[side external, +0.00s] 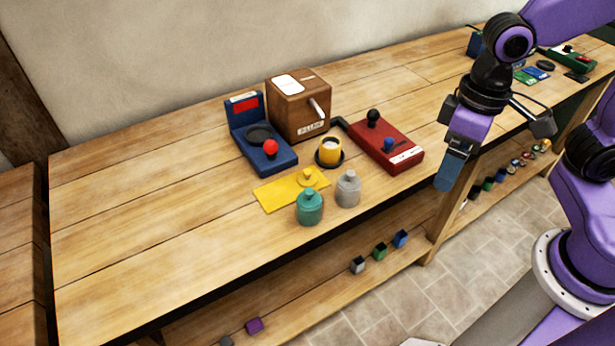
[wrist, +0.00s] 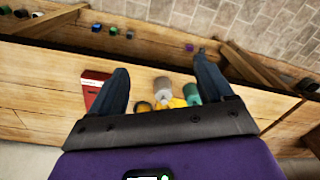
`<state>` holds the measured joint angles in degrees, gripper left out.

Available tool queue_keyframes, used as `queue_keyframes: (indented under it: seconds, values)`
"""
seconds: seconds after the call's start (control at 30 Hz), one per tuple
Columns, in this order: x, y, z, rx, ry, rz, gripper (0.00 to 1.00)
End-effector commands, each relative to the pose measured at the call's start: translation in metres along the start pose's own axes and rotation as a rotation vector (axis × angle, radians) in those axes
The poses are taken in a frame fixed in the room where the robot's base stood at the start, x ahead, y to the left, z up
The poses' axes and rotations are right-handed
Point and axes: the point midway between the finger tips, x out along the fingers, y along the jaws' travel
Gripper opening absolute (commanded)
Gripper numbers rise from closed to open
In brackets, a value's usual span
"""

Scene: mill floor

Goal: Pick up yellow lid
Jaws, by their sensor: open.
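The yellow lid (side external: 308,178), a small disc with a knob, rests on a flat yellow mat (side external: 275,193) on the bench in the side view. A grey jar (side external: 348,188) and a teal jar (side external: 310,207), both with tops on, stand close in front of it. A yellow cup (side external: 329,151) stands on a dark saucer behind it. My gripper (side external: 446,180) is open and empty, well to the right of the lid near the bench's front edge. In the wrist view my gripper (wrist: 162,64) spreads its two fingers; the lid cannot be clearly made out there.
Small cubes (side external: 379,251) lie on the lower shelf. The bench's left part is clear.

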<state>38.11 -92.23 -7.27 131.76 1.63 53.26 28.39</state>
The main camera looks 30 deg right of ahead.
Motion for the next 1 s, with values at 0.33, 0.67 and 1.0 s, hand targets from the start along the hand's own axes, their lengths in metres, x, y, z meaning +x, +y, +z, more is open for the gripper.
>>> queue_keyframes:
  seconds: [0.33, 0.67, 1.0]
  values:
    - [0.001, -0.01, -0.115, 0.809, -0.003, -0.025, 0.8]
    - [0.012, 0.001, -0.212, 1.574, -0.015, -0.055, 0.8]
    - [0.026, 0.021, -0.27, 2.135, -0.036, -0.081, 0.8]
